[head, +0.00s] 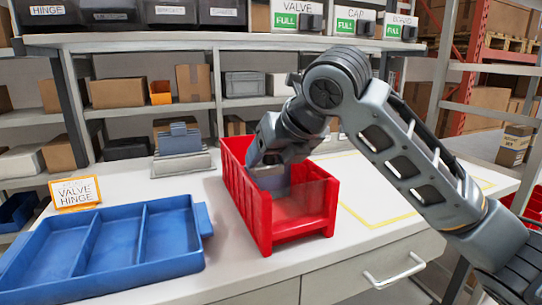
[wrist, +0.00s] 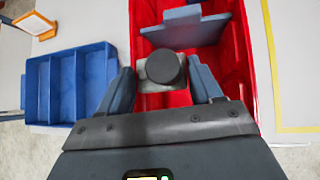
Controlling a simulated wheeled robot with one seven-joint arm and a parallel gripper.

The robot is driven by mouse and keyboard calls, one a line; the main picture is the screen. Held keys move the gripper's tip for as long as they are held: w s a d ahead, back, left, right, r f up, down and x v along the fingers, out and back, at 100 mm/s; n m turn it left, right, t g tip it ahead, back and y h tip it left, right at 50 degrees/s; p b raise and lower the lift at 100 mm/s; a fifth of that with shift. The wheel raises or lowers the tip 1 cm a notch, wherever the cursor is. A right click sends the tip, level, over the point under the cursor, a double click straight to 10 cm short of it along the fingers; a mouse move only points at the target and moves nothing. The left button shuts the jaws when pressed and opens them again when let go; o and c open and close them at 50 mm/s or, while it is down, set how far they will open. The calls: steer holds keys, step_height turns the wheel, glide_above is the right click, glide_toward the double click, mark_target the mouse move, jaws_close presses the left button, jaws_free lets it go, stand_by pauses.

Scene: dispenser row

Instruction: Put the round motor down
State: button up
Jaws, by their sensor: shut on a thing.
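The round motor (wrist: 163,68), a dark round cylinder on a grey square base, is between the two fingers of my gripper (wrist: 164,85) in the wrist view. My gripper is shut on it. In the head view my gripper (head: 270,172) reaches down into the red bin (head: 231,178), and the bin and fingers hide the motor. The red bin also shows in the wrist view (wrist: 240,75), around and beneath the motor. I cannot tell whether the motor touches the bin floor.
A blue tray (head: 205,222) with three compartments lies left of the bin, near a sign (head: 76,193) reading VALVE HINGE. A yellow-outlined area (head: 365,190) on the right of the counter looks clear where visible.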

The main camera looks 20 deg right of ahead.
steer(key=shift+f, duration=0.1)
steer(key=shift+f+b, duration=0.35)
steer(key=shift+f, duration=0.2)
steer(key=o, duration=1.2)
steer(key=shift+s+f, duration=0.1)
steer(key=shift+f, duration=0.05)
steer(key=shift+o, duration=0.2)
steer(key=shift+a+r, duration=0.1)
steer(key=shift+r, duration=0.25)
steer(key=p+v, duration=0.1)
steer(key=v, duration=1.1)
steer(key=shift+r, duration=0.45)
